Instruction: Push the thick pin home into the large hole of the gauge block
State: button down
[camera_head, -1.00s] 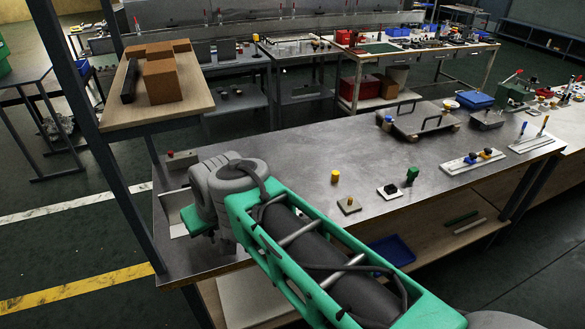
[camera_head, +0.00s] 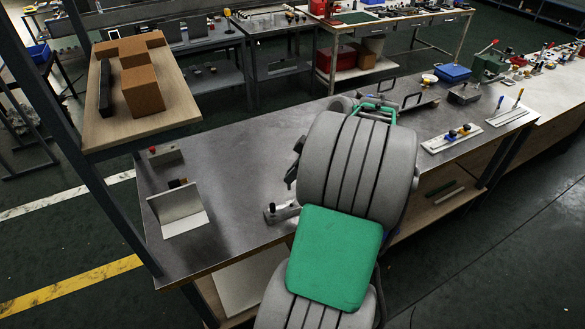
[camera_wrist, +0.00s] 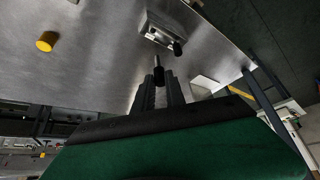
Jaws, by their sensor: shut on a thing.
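My gripper (camera_wrist: 158,88) is shut on a thick pin (camera_wrist: 157,64), a short dark piece with a bright part toward its tip. In the wrist view the pin points toward the gauge block (camera_wrist: 160,27), a pale metal block near the table edge. A gap shows between pin and block; the height difference is unclear. A dark pin-like part (camera_wrist: 177,47) shows at the block's near right side. I cannot make out the large hole. What looks like the same block (camera_head: 285,213) shows in the head view, partly behind my arm, which hides my gripper there.
A yellow cylinder (camera_wrist: 47,41) stands on the table, clear of the block. A pale bent plate (camera_head: 184,212) and a red-button box (camera_head: 165,153) are at the table's left. The steel table (camera_head: 235,165) is mostly bare between these and my arm.

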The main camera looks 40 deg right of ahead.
dwell(0.3)
jog(key=f+b, duration=0.1)
jog(key=f, duration=0.1)
jog(key=f+b, duration=0.4)
jog(key=shift+s+d, duration=0.15)
jog(key=shift+s, duration=0.1)
jog(key=shift+f+b, duration=1.65)
jog(key=shift+b, duration=0.2)
dwell(1.2)
jog(key=c, duration=1.3)
grip_release()
jog(key=shift+r, duration=0.1)
jog(key=v, duration=0.7)
jog(key=shift+s+r+p, duration=0.25)
jog(key=shift+r+p, duration=0.05)
jog(key=shift+p, duration=0.1)
